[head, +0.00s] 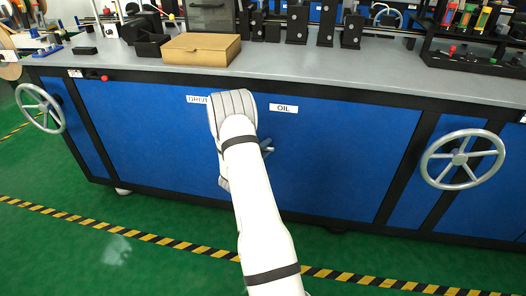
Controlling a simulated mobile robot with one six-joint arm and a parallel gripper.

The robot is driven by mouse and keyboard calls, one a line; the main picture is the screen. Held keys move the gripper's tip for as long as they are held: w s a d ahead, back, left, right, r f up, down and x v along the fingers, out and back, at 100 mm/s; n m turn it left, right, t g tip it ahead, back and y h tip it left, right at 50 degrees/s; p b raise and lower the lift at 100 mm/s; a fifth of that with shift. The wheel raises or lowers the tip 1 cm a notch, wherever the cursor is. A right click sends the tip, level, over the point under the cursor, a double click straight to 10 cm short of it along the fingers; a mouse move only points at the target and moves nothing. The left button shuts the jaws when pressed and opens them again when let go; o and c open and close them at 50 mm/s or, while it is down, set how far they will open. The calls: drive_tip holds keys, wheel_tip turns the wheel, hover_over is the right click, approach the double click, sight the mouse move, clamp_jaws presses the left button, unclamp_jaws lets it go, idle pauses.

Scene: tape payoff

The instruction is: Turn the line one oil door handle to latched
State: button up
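The oil door is a blue panel (335,160) on the front of the long cabinet, under a white label reading OIL (284,108). My white arm reaches up to the cabinet front, and its wrist covers the area left of the OIL label. A small grey-blue part (267,147) sticks out right of my wrist, below the label; I cannot tell if it is the door handle or part of my gripper. Another grey piece (224,183) shows left of the arm, also unclear. My gripper's fingers are hidden behind my wrist, so its grip and the handle's position cannot be seen.
A label reading DRIVE (197,99) marks the panel to the left. Grey handwheels stand out at the left (40,108) and right (464,159). A cardboard box (202,50) and black holders sit on the grey worktop (330,72). The green floor (70,240) in front is clear.

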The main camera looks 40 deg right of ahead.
clamp_jaws()
idle(0.4)
